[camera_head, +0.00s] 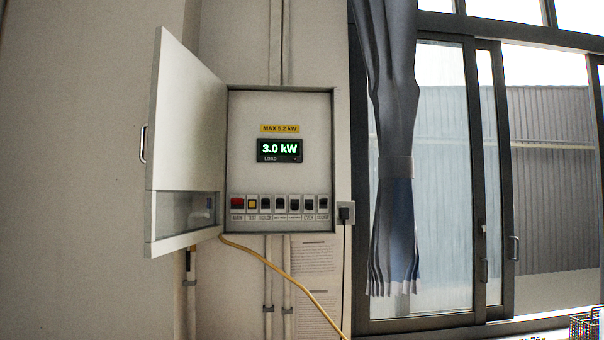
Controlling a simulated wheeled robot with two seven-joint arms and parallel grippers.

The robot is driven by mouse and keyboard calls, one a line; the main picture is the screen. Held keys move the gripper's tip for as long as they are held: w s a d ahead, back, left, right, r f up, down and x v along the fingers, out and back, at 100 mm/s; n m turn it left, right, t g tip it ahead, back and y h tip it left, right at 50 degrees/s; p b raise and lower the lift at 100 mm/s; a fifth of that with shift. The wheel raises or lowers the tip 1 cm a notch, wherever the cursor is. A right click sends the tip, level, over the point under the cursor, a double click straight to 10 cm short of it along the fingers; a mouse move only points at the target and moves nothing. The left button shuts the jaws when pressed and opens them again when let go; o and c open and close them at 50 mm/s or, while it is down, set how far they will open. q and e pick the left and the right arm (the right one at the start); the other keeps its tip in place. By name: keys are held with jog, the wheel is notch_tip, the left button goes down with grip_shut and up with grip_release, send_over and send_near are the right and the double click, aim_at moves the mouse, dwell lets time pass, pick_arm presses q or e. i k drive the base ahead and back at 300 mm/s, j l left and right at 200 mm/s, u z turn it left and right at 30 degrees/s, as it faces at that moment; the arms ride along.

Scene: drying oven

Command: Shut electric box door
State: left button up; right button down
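The electric box (312,108) is mounted on the wall left of the window. Its door (182,120) is hinged on the box's left side and stands wide open, swung out to the left. The door has a metal handle (143,144) on its left edge and a clear window pane (180,212) in its lower part. Inside the box are a green display (279,150) reading 3.0 kW, a yellow MAX 5.2 kW label (280,128) and a row of switches (279,203). Neither of my grippers is in view.
A yellow cable (282,272) runs from below the box down to the right. A grey-blue curtain (392,130) hangs by the sliding window. A wire basket (584,325) shows at the bottom right.

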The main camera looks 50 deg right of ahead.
aim_at(185, 126)
jog(key=i+l+z, duration=0.1)
jog(key=z, duration=0.4)
jog(key=i+z, duration=0.2)
jog(key=z, duration=0.3)
jog(key=i+z, duration=0.15)
jog(key=z, duration=0.3)
